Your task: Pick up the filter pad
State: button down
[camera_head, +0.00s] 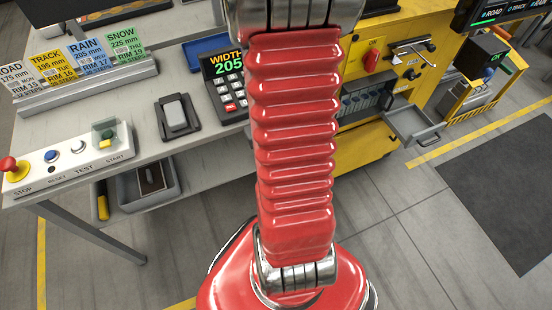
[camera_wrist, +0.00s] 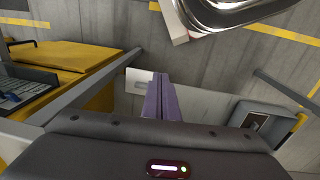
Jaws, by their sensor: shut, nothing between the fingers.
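I cannot tell for sure which thing is the filter pad. One flat dark piece (camera_head: 151,178) lies in the grey bin (camera_head: 176,196) below the bench; it also shows in the wrist view (camera_wrist: 257,122) at right. A light grey block (camera_head: 175,112) sits in a black holder on the bench. My gripper (camera_wrist: 162,76) shows in the wrist view as two purple-grey fingers, shut together with nothing between them. In the picture the fingers lie left of the bin, apart from it. My gripper is out of sight in the head view, where my red arm hides the middle.
The bench (camera_head: 60,132) carries a button panel (camera_head: 70,155), a keypad display (camera_head: 228,88) and a row of cards (camera_head: 75,65). A yellow cabinet (camera_head: 350,150) stands right of my arm, with a grey drawer (camera_head: 413,126) pulled out. Open floor (camera_head: 425,235) lies at lower right.

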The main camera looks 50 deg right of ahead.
jog(key=w+a+r+n+t, duration=0.1)
jog(key=w+a+r, duration=0.3)
jog(key=a+r, duration=0.3)
jog(key=w+a+r+n+t, duration=0.2)
jog(key=w+a+r, duration=0.25)
jog(key=r, duration=0.45)
jog(key=s+a+r+n+t+y, duration=0.1)
jog(key=s+a+r+n+t, duration=0.1)
jog(key=a+r, duration=1)
jog(key=s+a+n, duration=0.1)
jog(key=s+a, duration=0.1)
jog(key=shift+a+t, duration=0.3)
jog(key=shift+t, duration=0.1)
jog(key=shift+s, duration=0.1)
